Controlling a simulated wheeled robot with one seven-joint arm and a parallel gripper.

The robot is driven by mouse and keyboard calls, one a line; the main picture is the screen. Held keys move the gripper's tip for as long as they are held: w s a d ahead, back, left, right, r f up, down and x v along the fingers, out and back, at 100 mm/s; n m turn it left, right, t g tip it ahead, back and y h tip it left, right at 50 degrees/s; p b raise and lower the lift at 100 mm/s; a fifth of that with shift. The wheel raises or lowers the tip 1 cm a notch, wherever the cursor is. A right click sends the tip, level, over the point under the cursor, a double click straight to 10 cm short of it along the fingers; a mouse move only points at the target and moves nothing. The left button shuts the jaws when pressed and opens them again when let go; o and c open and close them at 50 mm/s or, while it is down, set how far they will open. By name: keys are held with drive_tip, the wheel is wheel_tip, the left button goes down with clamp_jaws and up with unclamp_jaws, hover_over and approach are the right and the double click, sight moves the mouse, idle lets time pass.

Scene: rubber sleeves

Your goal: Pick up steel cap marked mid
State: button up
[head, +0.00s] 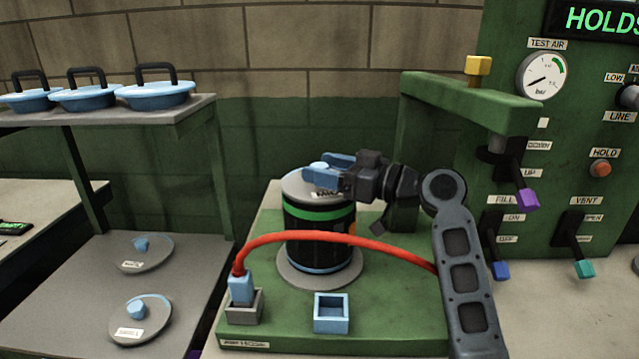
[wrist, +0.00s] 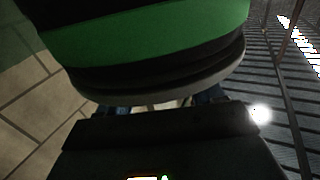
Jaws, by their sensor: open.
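A round steel cap (head: 300,188) with a pale blue knob lies on top of the black rubber sleeve (head: 305,232), which has a green band. The label on this cap is partly hidden by my gripper and cannot be read. My gripper (head: 325,168) is open at the cap's knob, its blue fingers beside it; contact cannot be told. In the wrist view the sleeve (wrist: 150,35) and a grey rim (wrist: 170,95) stand close in front of the fingers. Two more steel caps with blue knobs, one behind (head: 158,254) and one in front (head: 155,318), lie on the lower left shelf; their labels are too small to read.
The sleeve stands on a grey disc on a green base (head: 270,336). A red hose (head: 330,235) arches in front of it from a blue plug. An empty blue square socket (head: 332,325) is at the front. A green lever panel (head: 560,140) stands right.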

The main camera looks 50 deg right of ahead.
clamp_jaws()
idle(0.4)
drive_tip(key=shift+r, duration=0.15)
